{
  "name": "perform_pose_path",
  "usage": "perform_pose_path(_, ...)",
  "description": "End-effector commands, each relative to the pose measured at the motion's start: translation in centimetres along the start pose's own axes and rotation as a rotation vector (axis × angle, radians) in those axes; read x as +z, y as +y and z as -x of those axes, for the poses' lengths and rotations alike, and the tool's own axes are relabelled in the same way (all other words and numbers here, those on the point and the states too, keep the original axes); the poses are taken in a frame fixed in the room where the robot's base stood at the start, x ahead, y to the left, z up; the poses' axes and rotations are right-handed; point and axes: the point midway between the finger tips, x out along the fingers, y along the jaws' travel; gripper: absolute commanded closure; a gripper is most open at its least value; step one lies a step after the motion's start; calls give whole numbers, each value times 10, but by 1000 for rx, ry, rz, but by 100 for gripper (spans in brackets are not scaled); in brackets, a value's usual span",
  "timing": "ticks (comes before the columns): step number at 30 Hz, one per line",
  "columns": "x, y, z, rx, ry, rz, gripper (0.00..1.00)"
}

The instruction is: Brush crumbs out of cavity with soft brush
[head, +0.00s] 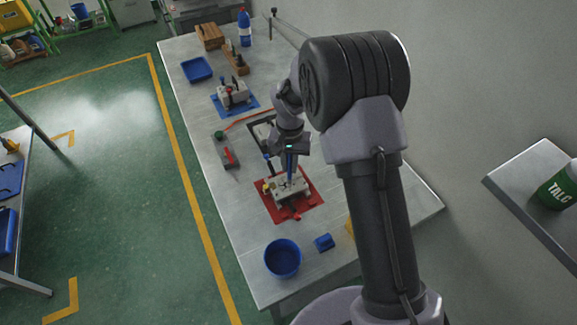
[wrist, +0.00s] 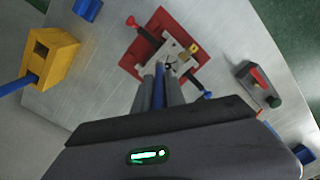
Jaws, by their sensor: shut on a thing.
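The mould (head: 298,191) is a light metal block on a red mat (head: 270,211), with red and blue handled clamps at its sides. It also shows in the wrist view (wrist: 183,51), with a dark hollow in its top partly hidden by my fingers. My gripper (head: 289,171) is shut on the soft brush (head: 291,160), whose blue handle shows between the fingers in the wrist view (wrist: 159,84). The brush points down over the mould. I cannot tell whether its bristles touch the cavity, and any crumbs are too small to make out.
A blue bowl (head: 282,260) and blue block (head: 324,241) stand in front of the mat. A yellow holder (wrist: 55,54) carries a blue-handled tool. A grey box with a red switch (head: 229,156) lies left. Another mould (head: 234,94) sits on a blue mat farther back.

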Motion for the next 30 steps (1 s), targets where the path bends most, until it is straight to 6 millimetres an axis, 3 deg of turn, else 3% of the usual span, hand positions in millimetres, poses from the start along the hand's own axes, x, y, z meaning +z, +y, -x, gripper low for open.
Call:
perform_pose_path(16, -1, 5, 52, 0, 0, -2, 100)
perform_pose_path(30, 0, 5, 56, 0, 0, -2, 100)
